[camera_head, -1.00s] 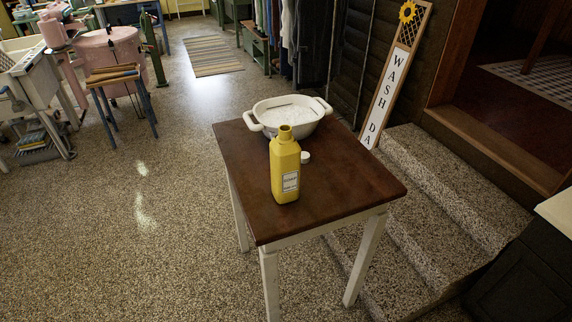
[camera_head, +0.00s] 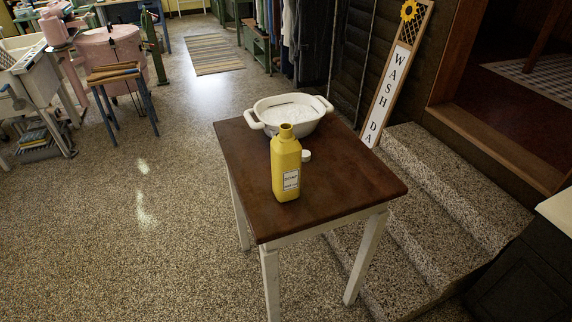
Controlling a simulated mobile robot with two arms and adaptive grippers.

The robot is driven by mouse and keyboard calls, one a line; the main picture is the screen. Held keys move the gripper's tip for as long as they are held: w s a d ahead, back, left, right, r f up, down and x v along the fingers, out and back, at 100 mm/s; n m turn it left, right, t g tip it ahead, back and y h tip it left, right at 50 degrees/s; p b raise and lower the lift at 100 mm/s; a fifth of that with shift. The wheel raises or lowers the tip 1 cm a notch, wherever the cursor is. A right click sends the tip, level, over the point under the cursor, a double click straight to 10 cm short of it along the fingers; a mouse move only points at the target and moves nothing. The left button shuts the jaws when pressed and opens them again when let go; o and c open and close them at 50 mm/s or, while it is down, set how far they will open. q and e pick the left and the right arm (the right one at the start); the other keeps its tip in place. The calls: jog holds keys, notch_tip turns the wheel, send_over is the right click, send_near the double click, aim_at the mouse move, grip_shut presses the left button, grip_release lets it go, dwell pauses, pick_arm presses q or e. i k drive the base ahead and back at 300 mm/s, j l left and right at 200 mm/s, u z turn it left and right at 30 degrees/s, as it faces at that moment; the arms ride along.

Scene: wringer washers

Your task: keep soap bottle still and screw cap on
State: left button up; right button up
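A yellow soap bottle (camera_head: 286,165) stands upright on a small table with a dark wooden top (camera_head: 345,185). Its neck is open at the top, and a label is on its lower front. A small white cap (camera_head: 306,155) lies on the table just to the right of and slightly behind the bottle, close beside it. Neither of my grippers shows in the head view.
A white two-handled basin (camera_head: 290,126) stands at the back of the table behind the bottle. Stone steps (camera_head: 440,200) rise to the right of the table. A wooden sign (camera_head: 400,72) leans behind. The speckled floor (camera_head: 110,240) is clear at the left and front.

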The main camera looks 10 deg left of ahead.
aim_at(286, 150)
jog(key=i+l+u, duration=0.25)
jog(key=u, duration=0.15)
jog(key=i+l+u, duration=0.35)
jog(key=l+u, duration=0.4)
jog(key=i+l, duration=0.05)
